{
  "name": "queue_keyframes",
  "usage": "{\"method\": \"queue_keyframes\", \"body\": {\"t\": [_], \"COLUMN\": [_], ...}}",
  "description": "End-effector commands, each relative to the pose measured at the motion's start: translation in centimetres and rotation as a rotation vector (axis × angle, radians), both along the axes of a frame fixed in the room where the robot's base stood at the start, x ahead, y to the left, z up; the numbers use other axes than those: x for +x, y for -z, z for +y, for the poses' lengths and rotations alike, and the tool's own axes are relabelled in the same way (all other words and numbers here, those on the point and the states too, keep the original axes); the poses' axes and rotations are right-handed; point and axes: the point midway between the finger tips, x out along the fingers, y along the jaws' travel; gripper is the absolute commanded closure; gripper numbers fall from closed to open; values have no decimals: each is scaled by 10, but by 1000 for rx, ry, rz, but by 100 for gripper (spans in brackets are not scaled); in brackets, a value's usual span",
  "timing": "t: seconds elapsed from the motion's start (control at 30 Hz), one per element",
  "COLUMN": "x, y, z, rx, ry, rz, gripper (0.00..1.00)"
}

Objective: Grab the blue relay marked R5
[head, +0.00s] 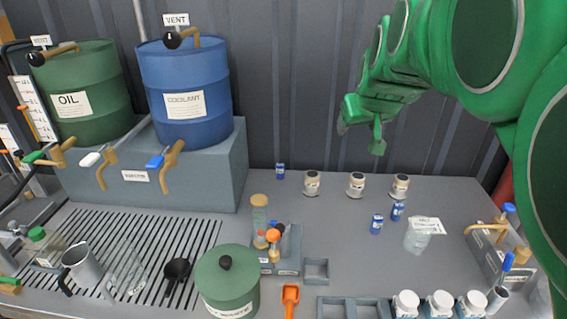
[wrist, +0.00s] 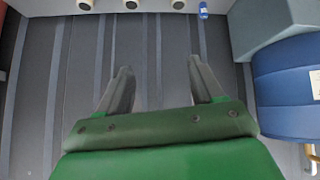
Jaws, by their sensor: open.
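Three small blue relays with white markings stand on the grey bench in the head view: one at the back (head: 280,171), and two close together at the right, one nearer (head: 376,224) and one just behind it (head: 397,210). The markings are too small to read, so I cannot tell which is R5. My gripper (head: 360,130) is open and empty, raised in front of the dark back wall, above and behind the bench objects. In the wrist view its two fingers (wrist: 162,82) are spread apart. One blue relay (wrist: 203,9) shows at the top edge there, away from the fingers.
Three white-and-brown round sockets (head: 356,184) stand in a row at the back. A glass jar with a label (head: 418,237) is near the right relays. A blue coolant drum (head: 187,95) and green oil drum (head: 83,95) stand left. Bench around the back relay is clear.

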Motion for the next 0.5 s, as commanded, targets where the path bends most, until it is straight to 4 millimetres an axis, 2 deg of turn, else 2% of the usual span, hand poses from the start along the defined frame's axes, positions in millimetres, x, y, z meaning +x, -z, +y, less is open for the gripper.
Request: {"method": "queue_keyframes", "body": {"t": [0.17,0.3,0.4,0.5], "x": [45,88,121,154], "y": [0,-1,-4,-2], "z": [-30,-50,-58,-57], "rx": [-266,-555,-782,-1005], "ry": [-87,-205,-314,-439], "rz": [-74,-126,-159,-181], "gripper": [33,33,33,33]}}
